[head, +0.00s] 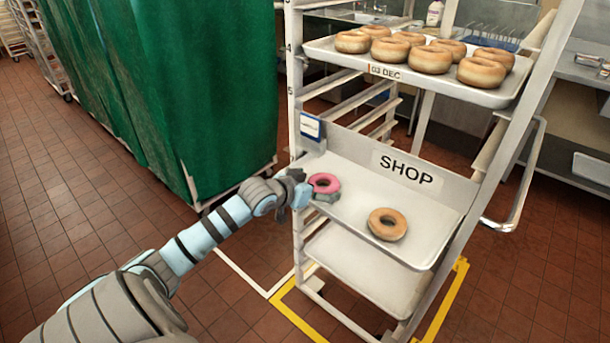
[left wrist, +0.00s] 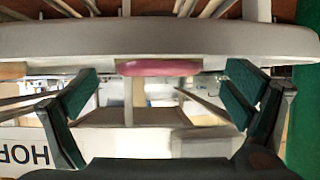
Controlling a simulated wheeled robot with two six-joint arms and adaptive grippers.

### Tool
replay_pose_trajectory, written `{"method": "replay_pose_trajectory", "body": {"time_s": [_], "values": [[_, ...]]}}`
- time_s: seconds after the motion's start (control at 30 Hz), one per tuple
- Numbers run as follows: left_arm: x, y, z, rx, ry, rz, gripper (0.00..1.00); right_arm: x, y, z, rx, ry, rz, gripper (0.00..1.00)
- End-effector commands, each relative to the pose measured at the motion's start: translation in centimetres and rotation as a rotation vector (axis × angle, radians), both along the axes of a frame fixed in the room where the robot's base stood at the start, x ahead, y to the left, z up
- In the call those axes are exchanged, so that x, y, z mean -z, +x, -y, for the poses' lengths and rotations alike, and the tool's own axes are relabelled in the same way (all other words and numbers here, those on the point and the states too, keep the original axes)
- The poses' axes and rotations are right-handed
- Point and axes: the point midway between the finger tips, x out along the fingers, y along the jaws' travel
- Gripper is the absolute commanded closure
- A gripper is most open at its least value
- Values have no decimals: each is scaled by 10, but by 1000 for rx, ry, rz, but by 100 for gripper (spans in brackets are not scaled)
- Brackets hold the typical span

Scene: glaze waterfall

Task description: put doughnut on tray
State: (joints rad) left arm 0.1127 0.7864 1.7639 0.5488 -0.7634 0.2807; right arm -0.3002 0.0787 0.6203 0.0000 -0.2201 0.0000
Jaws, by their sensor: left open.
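A pink-glazed doughnut (head: 324,182) is at the left end of the tray (head: 352,205) below the SHOP sign. My left gripper (head: 312,194) is at that end, right beside the doughnut, and partly hides its near side. In the left wrist view, which appears upside down, the pink doughnut (left wrist: 158,67) shows between the two open green-padded fingers (left wrist: 160,92), with a gap on each side. The tray's pale rim (left wrist: 160,38) crosses that view. A plain doughnut (head: 387,224) lies on the same tray, nearer its right front. My right gripper is not in view.
The rack's upper tray (head: 490,97) holds several plain doughnuts. Another tray (head: 365,270) below looks bare. Rack posts (head: 295,130) stand close to my left gripper. A green-covered rack (head: 190,90) stands to the left. Open tiled floor lies between.

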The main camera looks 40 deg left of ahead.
Motion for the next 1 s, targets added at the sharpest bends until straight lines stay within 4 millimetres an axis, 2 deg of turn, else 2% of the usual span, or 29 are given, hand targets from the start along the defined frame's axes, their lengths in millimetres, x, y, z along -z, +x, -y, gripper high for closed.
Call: {"method": "replay_pose_trajectory", "body": {"time_s": [0.3, 0.4, 0.53, 0.77, 0.87, 0.97, 1.0], "values": [[-44, -68, 6, 13, 9, -10, 5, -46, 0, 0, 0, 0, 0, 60], [-52, -82, 5, 3, 7, -5, 5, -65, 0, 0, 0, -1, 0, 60], [-53, -91, 7, 5, 2, -3, 5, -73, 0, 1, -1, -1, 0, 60], [-49, -92, 6, 0, 0, -2, 5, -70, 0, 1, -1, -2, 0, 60], [-24, -97, -16, -49, 19, -27, 5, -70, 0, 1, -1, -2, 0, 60], [49, -124, -61, -156, 67, -121, 5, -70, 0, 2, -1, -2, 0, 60], [92, -146, -75, -198, 87, -188, 5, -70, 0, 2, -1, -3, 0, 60]]}}
